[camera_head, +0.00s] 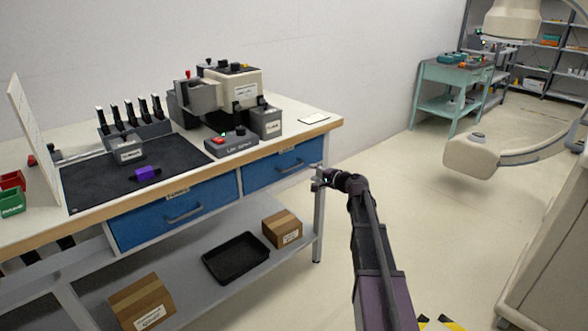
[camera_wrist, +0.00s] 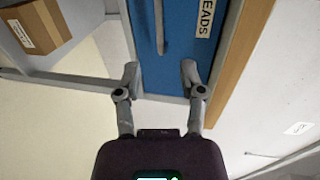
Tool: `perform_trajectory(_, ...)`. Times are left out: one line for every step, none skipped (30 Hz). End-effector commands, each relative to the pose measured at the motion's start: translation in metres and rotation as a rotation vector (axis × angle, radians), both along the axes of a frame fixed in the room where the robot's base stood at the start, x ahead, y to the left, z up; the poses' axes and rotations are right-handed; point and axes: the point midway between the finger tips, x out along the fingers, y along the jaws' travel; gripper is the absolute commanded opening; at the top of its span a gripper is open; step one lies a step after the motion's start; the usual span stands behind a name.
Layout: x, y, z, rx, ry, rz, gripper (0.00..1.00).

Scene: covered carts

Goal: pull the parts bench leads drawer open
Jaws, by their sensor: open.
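The leads drawer (camera_head: 262,177) is the right blue drawer under the parts bench top, and its front looks flush with the bench. Its bar handle (camera_head: 290,167) sits near the middle of the front. In the wrist view the blue drawer front (camera_wrist: 182,40) fills the top middle, with the grey handle (camera_wrist: 160,28) upright and a cut-off label reading "EADS" (camera_wrist: 205,17). My gripper (camera_wrist: 160,74) is open and empty, its fingers spread short of the handle. In the head view my gripper (camera_head: 318,178) is just right of the drawer, by the bench's right front leg.
The parts bench top (camera_head: 300,103) carries a grey and cream machine (camera_head: 235,88), a dark mat and tools. A second blue drawer (camera_head: 140,222) is to the left. A cardboard box (camera_head: 283,229) and black tray (camera_head: 237,258) sit on the lower shelf.

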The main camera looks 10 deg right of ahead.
Motion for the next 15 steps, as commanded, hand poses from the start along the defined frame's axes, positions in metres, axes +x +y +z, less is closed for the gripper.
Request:
perform_trajectory(0.008, 0.003, -0.003, 0.000, 0.000, 0.000, 0.51)
perform_trajectory(0.012, 0.005, -0.004, 0.000, 0.000, 0.000, 0.51)
perform_trajectory(0.017, 0.007, -0.005, -0.001, 0.000, 0.000, 0.51)
perform_trajectory(0.020, 0.010, -0.006, -0.001, 0.000, 0.001, 0.51)
perform_trajectory(0.024, 0.012, -0.007, 0.000, 0.000, 0.002, 0.51)
perform_trajectory(0.030, 0.016, -0.008, 0.000, 0.000, 0.002, 0.51)
perform_trajectory(0.034, 0.018, -0.009, -0.001, 0.000, 0.001, 0.51)
perform_trajectory(0.038, 0.020, -0.010, -0.001, 0.000, 0.001, 0.51)
perform_trajectory(0.043, 0.022, -0.012, 0.000, 0.000, 0.000, 0.51)
perform_trajectory(0.047, 0.025, -0.013, 0.000, 0.000, 0.000, 0.51)
perform_trajectory(0.051, 0.027, -0.013, 0.000, 0.000, 0.001, 0.51)
perform_trajectory(0.056, 0.031, -0.015, 0.000, 0.000, 0.001, 0.51)
perform_trajectory(0.060, 0.033, -0.016, 0.000, 0.000, 0.001, 0.51)
perform_trajectory(0.064, 0.035, -0.017, 0.000, 0.001, 0.001, 0.51)
perform_trajectory(0.069, 0.038, -0.018, 0.000, 0.000, 0.000, 0.51)
